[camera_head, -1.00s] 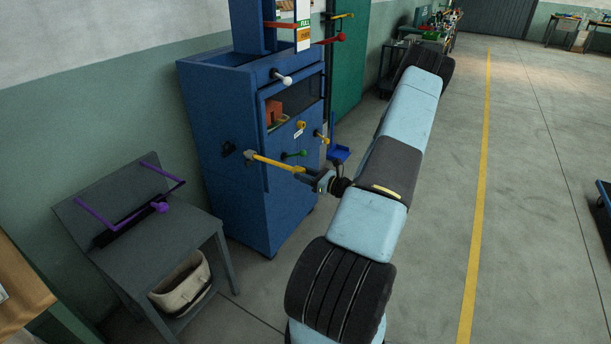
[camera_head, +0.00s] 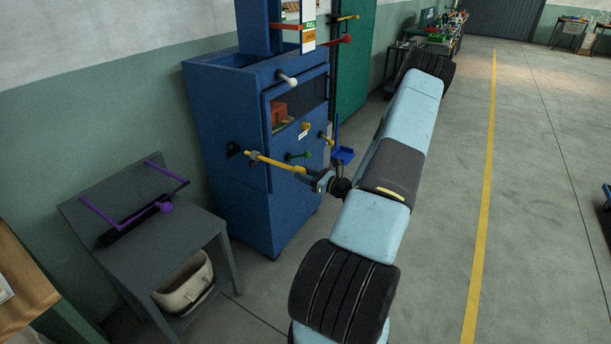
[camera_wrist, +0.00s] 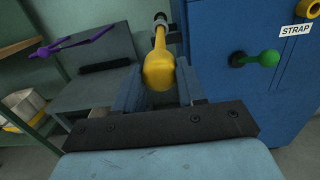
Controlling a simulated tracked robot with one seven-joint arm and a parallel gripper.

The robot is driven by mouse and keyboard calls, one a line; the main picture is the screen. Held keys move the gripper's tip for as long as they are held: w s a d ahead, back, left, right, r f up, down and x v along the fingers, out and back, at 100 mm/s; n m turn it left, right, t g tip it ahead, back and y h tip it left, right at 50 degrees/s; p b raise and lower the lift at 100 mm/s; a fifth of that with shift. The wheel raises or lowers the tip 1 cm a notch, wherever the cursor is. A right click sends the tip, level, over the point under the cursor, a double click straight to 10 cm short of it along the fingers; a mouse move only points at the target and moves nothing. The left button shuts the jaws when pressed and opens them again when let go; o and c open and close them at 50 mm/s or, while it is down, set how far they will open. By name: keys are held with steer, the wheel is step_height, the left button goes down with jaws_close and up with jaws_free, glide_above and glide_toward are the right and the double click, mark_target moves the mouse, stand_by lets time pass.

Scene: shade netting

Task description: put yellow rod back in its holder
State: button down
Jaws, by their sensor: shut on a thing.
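The yellow rod (camera_head: 277,163) is held by my gripper (camera_head: 314,178) at its near end. The rod points left, roughly level, across the front left edge of the blue cabinet, and its far end is grey. A small black holder (camera_head: 233,149) sits on the cabinet's left side, right by that grey end. I cannot tell whether they touch. In the wrist view the rod's thick yellow end (camera_wrist: 159,70) sits between the two fingers of my shut gripper (camera_wrist: 160,98), and the rod runs away to its grey far end at the top.
A grey bench (camera_head: 125,255) with a purple-handled frame (camera_head: 130,215) stands left.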

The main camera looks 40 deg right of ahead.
mark_target(277, 164)
steer(key=shift+x, duration=6.25)
stand_by(1.8)
